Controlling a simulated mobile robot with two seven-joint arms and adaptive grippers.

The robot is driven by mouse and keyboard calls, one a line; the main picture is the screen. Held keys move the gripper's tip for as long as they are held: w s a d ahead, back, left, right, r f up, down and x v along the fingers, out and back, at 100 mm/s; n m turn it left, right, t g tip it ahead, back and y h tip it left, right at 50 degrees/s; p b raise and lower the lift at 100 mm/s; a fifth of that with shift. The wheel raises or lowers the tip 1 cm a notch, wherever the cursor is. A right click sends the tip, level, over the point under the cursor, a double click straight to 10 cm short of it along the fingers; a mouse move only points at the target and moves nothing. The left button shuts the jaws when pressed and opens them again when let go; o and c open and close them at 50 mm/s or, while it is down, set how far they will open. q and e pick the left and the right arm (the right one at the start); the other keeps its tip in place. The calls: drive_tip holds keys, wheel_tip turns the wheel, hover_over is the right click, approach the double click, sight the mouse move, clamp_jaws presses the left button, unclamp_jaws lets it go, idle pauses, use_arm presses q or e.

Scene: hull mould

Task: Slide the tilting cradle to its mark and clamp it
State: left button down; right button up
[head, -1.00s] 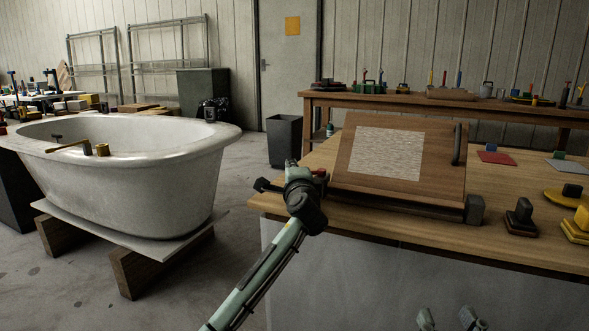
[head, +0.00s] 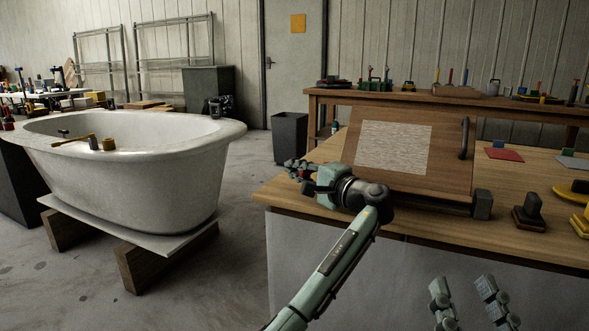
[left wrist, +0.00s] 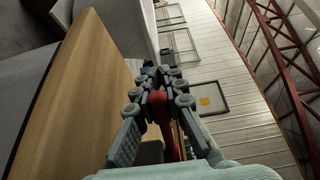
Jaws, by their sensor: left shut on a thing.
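The tilting cradle (head: 452,150) is a sloped wooden board on the workbench, with a pale panel on its face and a black handle (head: 463,138) at its right edge. My left gripper (head: 296,168) is by the bench's left end, left of the cradle. In the left wrist view it is shut on a red handle (left wrist: 160,107); what that handle belongs to is mostly hidden. My right gripper (head: 468,298) shows at the bottom, below the bench front, its fingers apart and empty. I cannot make out the mark.
A grey block (head: 482,204) sits at the cradle's front right corner. Black and yellow tools (head: 529,213) and a red mat (head: 504,154) lie to the right. A white tub (head: 130,165) stands left across open floor. A second bench (head: 450,103) stands behind.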

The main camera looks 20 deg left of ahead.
idle(0.3)
use_arm(q)
drive_tip(key=c, duration=1.5)
unclamp_jaws()
drive_tip(key=shift+c, duration=0.2)
drive_tip(key=shift+d, duration=0.1)
drive_tip(key=v, duration=1.1)
drive_tip(key=shift+s+d, duration=0.25)
drive_tip(key=shift+d, duration=0.05)
